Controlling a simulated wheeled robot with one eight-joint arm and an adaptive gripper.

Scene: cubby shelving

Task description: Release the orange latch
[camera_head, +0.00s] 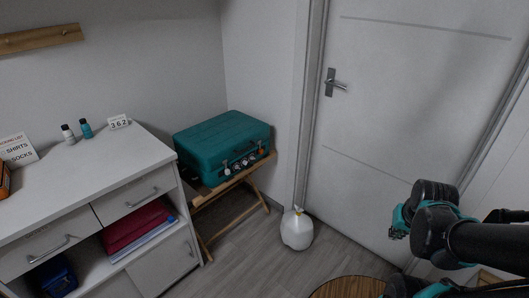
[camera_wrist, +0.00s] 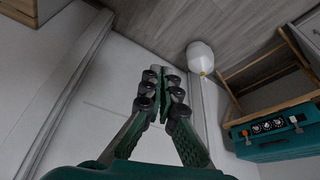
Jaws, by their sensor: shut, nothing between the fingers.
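The orange latch (camera_head: 262,151) is a small piece on the front face of a teal suitcase (camera_head: 222,139), near its right end. In the wrist view the suitcase (camera_wrist: 282,147) shows turned over at the right edge; its latches look small there. My gripper (camera_head: 398,229) is at the right of the head view, in front of the door and well apart from the suitcase. In the wrist view its fingers (camera_wrist: 161,88) are together and hold nothing.
The suitcase rests on a wooden folding stand (camera_head: 231,181). A white dresser (camera_head: 88,187) with small bottles and an open shelf is at left. The floor before the door (camera_head: 408,115) is mostly clear.

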